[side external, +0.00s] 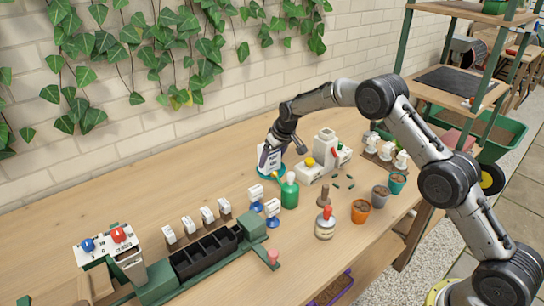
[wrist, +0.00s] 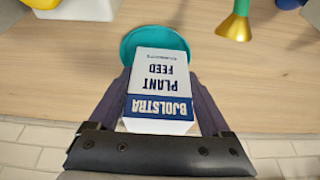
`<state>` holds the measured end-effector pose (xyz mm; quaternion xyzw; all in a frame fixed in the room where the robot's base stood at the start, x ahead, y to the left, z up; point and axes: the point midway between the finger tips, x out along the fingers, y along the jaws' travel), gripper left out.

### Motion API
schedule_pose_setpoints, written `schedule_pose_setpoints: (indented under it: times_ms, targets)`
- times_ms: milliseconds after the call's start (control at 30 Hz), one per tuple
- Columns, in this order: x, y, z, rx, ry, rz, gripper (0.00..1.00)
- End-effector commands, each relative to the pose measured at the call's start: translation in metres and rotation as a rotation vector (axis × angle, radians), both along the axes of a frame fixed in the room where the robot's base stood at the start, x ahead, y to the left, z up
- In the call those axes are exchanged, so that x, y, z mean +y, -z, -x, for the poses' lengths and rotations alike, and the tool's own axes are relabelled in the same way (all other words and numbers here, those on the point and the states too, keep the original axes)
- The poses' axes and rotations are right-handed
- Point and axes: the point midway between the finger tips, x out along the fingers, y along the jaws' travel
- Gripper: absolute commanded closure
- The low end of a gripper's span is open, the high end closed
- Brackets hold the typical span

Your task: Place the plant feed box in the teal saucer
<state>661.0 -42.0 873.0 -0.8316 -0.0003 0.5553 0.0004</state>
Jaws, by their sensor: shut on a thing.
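The plant feed box (wrist: 160,85) is white with a dark blue band and reads BJOLSTRA PLANT FEED. My gripper (wrist: 160,78) is shut on it, with one dark finger along each side. The teal saucer (wrist: 150,36) shows beyond the box's far end in the wrist view, partly hidden by the box. In the side view my gripper (side external: 270,151) points down near the wall, and the box (side external: 265,166) is at the saucer (side external: 277,175). I cannot tell whether the box touches the saucer's floor.
A pale machine with a yellow knob (side external: 318,168) stands close on the right. A brass-tipped teal funnel shape (wrist: 235,24) shows in the wrist view. Bare wooden bench (side external: 190,180) lies to the left.

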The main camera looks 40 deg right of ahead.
Motion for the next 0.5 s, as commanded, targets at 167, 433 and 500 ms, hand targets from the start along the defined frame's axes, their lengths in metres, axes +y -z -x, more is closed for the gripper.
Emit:
schedule_pose_setpoints:
  times_ms: [167, 433, 500]
  targets:
    - [0.0, -0.0001, -0.0003, -0.001, 0.0, 0.0, 0.02]
    - [0.0, -0.0014, -0.0004, -0.002, 0.0, 0.0, 0.0]
    - [0.0, -0.0052, -0.0007, -0.003, 0.0, 0.0, 0.0]
